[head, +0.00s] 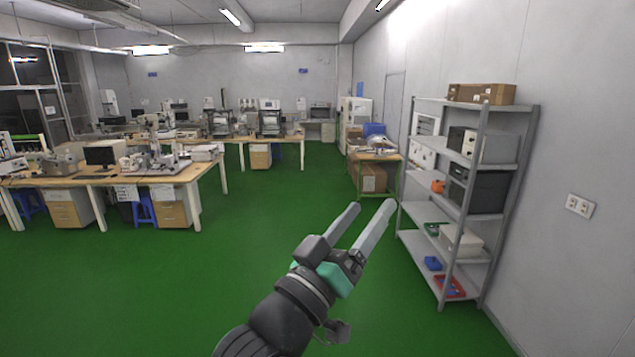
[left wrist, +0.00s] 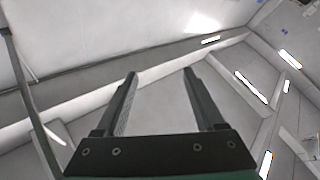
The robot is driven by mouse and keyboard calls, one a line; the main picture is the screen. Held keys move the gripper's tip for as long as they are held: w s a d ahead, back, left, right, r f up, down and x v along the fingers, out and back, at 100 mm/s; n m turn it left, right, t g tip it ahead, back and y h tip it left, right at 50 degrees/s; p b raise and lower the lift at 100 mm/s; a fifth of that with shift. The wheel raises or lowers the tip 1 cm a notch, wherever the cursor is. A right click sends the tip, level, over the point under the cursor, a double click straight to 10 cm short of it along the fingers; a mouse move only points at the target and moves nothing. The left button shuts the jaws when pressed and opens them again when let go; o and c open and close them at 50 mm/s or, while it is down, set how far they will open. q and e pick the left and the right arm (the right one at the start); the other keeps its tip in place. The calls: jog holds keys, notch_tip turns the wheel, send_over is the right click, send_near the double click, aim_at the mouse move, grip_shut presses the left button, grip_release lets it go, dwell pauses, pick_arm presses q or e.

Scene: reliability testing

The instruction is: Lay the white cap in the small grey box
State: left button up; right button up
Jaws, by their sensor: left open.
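My left gripper (head: 371,207) is raised over the green floor in the head view, its two grey fingers apart and nothing between them. In the left wrist view the open fingers (left wrist: 160,72) point up towards the ceiling and walls, with no object near them. I cannot make out a white cap in either view. A pale grey box (head: 462,240) sits on a lower shelf of the rack at the right, but I cannot tell whether it is the small grey box. The gripper is well apart from it. My right gripper is not in view.
The grey metal rack (head: 483,165) by the right wall holds boxes, a blue item (head: 433,263) and a red tray (head: 450,288). Wooden workbenches (head: 120,175) with instruments stand at left and back. The green floor (head: 250,215) between is clear.

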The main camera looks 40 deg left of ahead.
pick_arm(q)
jog(key=s+d+r+m+t+h, duration=0.1)
jog(key=s+d+r+m+t, duration=0.1)
jog(key=s+r, duration=0.4)
jog(key=s+d+r+m+t+h, duration=0.1)
jog(key=s+d+r+m+t, duration=0.1)
jog(key=s+r, duration=0.4)
jog(key=s+m+t, duration=0.1)
jog(key=s+m, duration=0.1)
jog(key=s, duration=0.1)
jog(key=shift+s+d+h, duration=0.25)
jog(key=shift+d+h, duration=0.1)
jog(key=shift+h, duration=0.05)
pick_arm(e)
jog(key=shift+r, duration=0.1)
